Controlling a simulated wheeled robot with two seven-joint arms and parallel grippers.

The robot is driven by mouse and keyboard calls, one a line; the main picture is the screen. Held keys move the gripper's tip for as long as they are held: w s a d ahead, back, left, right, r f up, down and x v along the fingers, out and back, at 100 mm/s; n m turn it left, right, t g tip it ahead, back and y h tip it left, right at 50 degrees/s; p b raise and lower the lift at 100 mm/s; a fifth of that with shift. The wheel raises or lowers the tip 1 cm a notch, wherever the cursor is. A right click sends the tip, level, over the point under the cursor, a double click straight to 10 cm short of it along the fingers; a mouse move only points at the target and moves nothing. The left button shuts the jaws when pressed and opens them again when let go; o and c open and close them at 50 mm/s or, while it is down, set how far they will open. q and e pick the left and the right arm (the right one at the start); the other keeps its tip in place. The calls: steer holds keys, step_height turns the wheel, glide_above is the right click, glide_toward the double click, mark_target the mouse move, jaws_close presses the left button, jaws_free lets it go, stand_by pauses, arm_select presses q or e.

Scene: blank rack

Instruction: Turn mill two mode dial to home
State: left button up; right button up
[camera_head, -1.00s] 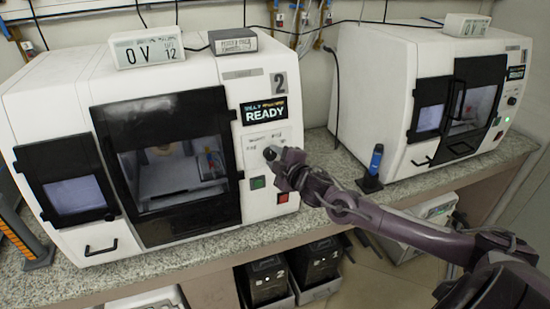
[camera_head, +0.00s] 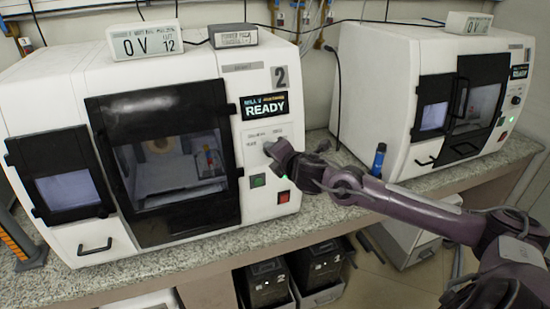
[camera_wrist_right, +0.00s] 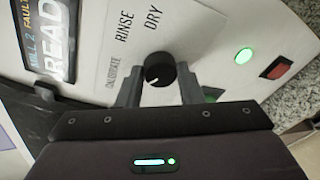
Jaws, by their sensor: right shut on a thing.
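Mill two (camera_head: 200,70) is the white machine at the left in the head view, with a "2" label and a screen (camera_head: 264,105) reading READY. Its mode dial (camera_wrist_right: 160,68) is a black knob with a white pointer line, seen in the right wrist view. The labels CALIBRATE, RINSE and DRY show around it; I see no readable home label. My right gripper (camera_wrist_right: 160,92) has one finger on each side of the dial and is shut on it. In the head view my right gripper (camera_head: 272,148) covers most of the dial. My left gripper is not in view.
Granite counter (camera_head: 190,247) runs along the front.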

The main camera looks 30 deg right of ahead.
steer(key=shift+f+n+b, duration=0.1)
steer(key=shift+n+b, duration=0.2)
steer(key=shift+n, duration=0.3)
steer(key=o, duration=1)
steer(key=shift+v, duration=3.95)
steer(key=shift+a, duration=0.1)
